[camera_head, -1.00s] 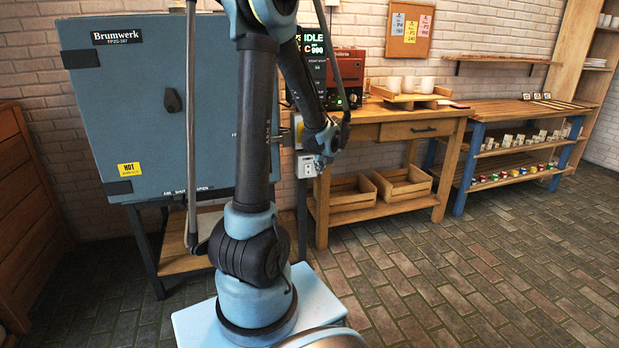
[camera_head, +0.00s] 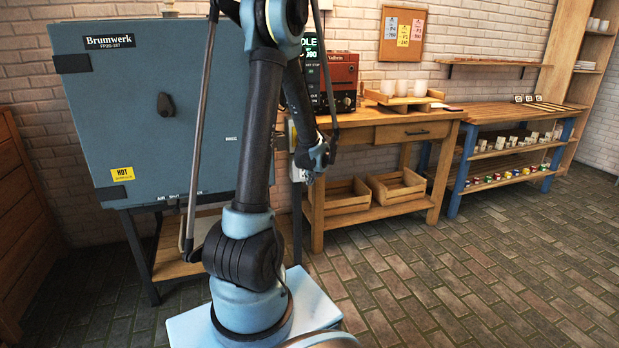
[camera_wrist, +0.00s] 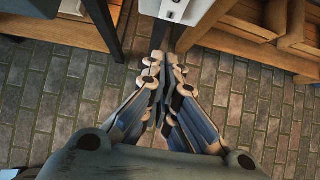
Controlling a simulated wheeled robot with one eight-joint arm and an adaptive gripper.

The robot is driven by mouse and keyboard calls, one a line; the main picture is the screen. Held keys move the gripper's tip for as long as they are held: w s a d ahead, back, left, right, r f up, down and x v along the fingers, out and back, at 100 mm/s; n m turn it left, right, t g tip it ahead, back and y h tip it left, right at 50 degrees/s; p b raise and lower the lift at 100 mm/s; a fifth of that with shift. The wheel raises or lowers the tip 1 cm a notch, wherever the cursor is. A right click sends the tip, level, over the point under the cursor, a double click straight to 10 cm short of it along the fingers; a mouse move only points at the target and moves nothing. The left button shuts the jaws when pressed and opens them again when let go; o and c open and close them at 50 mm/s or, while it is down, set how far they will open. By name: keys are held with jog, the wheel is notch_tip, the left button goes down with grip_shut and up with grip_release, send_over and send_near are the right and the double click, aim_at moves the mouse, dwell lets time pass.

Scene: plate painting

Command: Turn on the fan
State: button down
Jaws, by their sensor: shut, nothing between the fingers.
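I cannot make out a fan in either view. A white box with a socket-like face (camera_head: 297,173) is on the right side of the blue-grey kiln, partly behind my arm. A white box also shows at the top of the wrist view (camera_wrist: 172,10), just beyond my fingertips. My gripper (camera_head: 312,170) hangs beside the white box in the head view, partly hidden by its own wrist. In the wrist view my gripper (camera_wrist: 165,62) has its fingers together, with nothing between them; I cannot tell whether they touch the box.
The blue-grey kiln (camera_head: 120,110) stands left, its door shut. A wooden table (camera_head: 385,117) bears a red device (camera_head: 343,75) and a tray of white cups (camera_head: 400,98). Two wooden crates (camera_head: 397,187) sit on its lower shelf. A blue-legged shelf (camera_head: 462,172) stands right. The brick floor in front is clear.

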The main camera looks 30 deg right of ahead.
aim_at(303, 173)
jog(key=w+d+f, duration=0.1)
jog(key=w+f, duration=0.1)
jog(key=w, duration=0.3)
jog(key=shift+w+d+f, duration=0.15)
jog(key=shift+w+f, duration=0.1)
jog(key=shift+f, duration=0.05)
